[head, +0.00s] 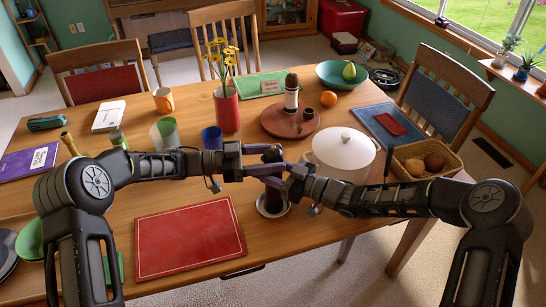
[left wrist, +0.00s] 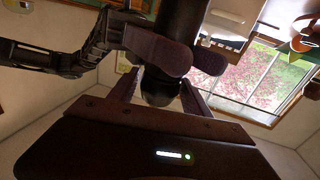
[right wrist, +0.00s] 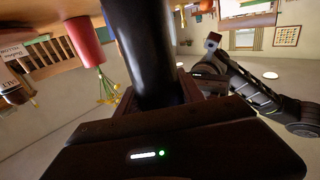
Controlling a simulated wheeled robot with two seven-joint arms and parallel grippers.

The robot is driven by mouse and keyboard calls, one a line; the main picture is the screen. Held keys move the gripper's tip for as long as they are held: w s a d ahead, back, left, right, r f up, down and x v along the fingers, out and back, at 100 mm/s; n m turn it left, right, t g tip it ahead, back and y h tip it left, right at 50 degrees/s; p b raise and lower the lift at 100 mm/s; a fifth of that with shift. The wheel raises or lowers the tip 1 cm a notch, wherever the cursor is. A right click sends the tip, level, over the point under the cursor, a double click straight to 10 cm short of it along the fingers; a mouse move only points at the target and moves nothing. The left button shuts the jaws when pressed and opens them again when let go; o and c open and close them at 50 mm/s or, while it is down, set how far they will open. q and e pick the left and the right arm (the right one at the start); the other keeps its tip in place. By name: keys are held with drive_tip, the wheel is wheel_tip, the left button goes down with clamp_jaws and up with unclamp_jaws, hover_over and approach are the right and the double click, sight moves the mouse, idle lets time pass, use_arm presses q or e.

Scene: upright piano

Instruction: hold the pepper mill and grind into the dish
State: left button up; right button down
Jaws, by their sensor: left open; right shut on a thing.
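The dark pepper mill (head: 272,190) stands upright over a small dish (head: 260,210), whose pale rim shows around the mill's lower end. Whether the mill touches the dish is hidden. My right gripper (head: 276,170) is shut on the mill's body below its head; the dark body also fills the middle of the right wrist view (right wrist: 150,50). My left gripper (head: 262,151) is open at the mill's rounded top. In the left wrist view the mill's top (left wrist: 160,90) lies between the left fingers, with the right gripper's fingers (left wrist: 160,50) close by.
A white lidded pot (head: 343,152) stands close to the right of the mill, beside a basket (head: 424,172). A red placemat (head: 190,238) lies in front at the left. A blue cup (head: 212,138) and a red vase (head: 227,110) with yellow flowers stand behind.

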use_arm(q)
drive_tip(key=s+a, duration=0.1)
drive_tip(key=a, duration=1)
drive_tip(key=shift+s+a, duration=0.15)
drive_tip(key=shift+a, duration=0.2)
